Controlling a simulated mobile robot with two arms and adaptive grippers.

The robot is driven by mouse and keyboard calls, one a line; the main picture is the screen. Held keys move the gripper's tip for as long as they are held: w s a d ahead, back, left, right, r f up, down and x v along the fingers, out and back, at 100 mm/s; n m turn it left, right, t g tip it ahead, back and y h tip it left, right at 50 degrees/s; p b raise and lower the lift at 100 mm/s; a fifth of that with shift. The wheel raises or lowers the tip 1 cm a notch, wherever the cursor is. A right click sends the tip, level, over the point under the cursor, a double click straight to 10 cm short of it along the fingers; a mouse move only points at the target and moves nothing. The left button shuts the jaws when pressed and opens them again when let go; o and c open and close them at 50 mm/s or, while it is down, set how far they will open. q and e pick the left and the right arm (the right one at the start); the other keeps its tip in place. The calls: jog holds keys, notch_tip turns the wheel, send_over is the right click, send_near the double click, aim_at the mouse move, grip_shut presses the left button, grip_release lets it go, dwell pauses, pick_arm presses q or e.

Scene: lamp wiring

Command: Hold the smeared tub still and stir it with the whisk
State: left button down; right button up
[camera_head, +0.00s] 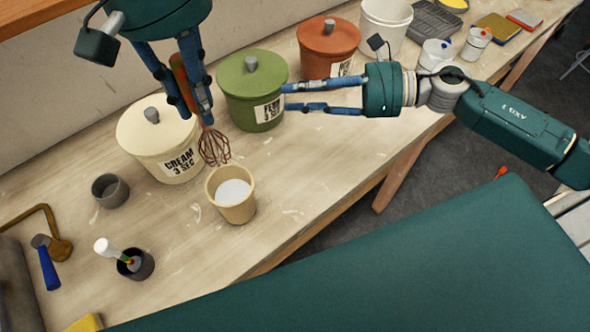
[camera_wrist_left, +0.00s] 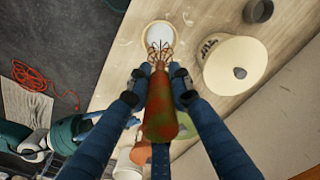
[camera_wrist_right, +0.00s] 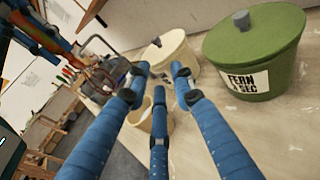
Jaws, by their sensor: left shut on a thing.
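A small tan tub (camera_head: 236,209) with white contents stands upright on the bench; in the left wrist view the tub (camera_wrist_left: 158,24) is just beyond the whisk. I cannot make out smears on it. My left gripper (camera_head: 193,112) is shut on the red and green handle of the whisk (camera_head: 214,148), which also shows in the left wrist view (camera_wrist_left: 160,112). The whisk's wires hang down above and behind the tub's rim. My right gripper (camera_head: 288,97) is open and empty beside the green bucket, apart from the tub. In the right wrist view its fingers partly hide the tub (camera_wrist_right: 146,122).
Lidded buckets in cream (camera_head: 146,137), green (camera_head: 249,82) and rust (camera_head: 325,48) stand along the back. A grey cup (camera_head: 110,191) and a dark cup holding a brush (camera_head: 138,265) are at left. The bench right of the tub is clear.

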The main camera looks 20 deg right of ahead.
jog(key=s+a+f+n+g, duration=0.3)
jog(key=s, duration=0.3)
jog(key=s+a+f+n+g, duration=0.3)
jog(key=s+f+n, duration=0.1)
jog(key=s, duration=0.3)
jog(key=shift+h, duration=0.3)
jog(key=x, duration=1.1)
jog(key=shift+w+a, duration=0.25)
jog(key=shift+w, duration=0.05)
grip_shut()
pick_arm(q)
jog(key=shift+f, duration=0.1)
